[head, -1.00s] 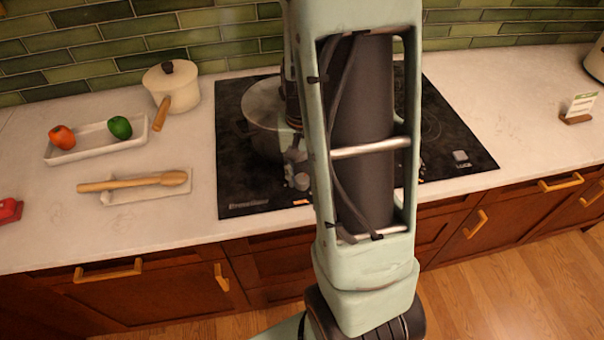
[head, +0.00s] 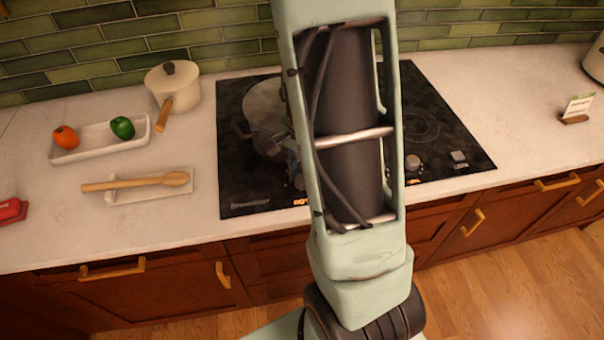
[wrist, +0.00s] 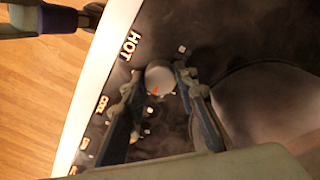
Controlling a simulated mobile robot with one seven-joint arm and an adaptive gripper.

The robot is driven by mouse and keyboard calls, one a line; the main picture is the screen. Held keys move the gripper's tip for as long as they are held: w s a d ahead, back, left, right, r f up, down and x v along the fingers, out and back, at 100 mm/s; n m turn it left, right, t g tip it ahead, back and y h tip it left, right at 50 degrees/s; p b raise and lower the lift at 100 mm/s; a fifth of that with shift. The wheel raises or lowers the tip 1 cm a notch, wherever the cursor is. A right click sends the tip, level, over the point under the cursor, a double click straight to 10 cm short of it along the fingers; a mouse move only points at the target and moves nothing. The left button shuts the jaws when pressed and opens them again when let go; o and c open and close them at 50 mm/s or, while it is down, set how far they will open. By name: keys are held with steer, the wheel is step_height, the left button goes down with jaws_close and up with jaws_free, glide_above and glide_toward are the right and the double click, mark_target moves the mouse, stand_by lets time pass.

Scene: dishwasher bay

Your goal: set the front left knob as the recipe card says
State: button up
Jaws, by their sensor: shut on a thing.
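In the wrist view a round pale knob (wrist: 161,77) stands on the black cooktop, with a short orange-red mark near its lower rim. My gripper (wrist: 159,80) has one finger on each side of the knob and is shut on it. The lit word HOT (wrist: 130,46) lies beside the knob, and COOL is farther down the same edge. In the head view my arm hides the gripper and the held knob. The recipe card (head: 579,105) stands in a wooden holder at the right; its writing is too small to read.
A large pot (head: 264,108) sits on the left of the cooktop (head: 245,188), close to the gripper. Another knob (head: 412,162) is at the cooktop's front right. A cream saucepan (head: 172,88), a vegetable tray (head: 70,156) and a wooden spoon (head: 135,183) lie left.

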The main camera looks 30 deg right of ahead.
stand_by(0.4)
steer(key=o, duration=1.2)
steer(key=shift+c, duration=0.2)
steer(key=shift+r, duration=0.1)
step_height(320, 180, up, 12)
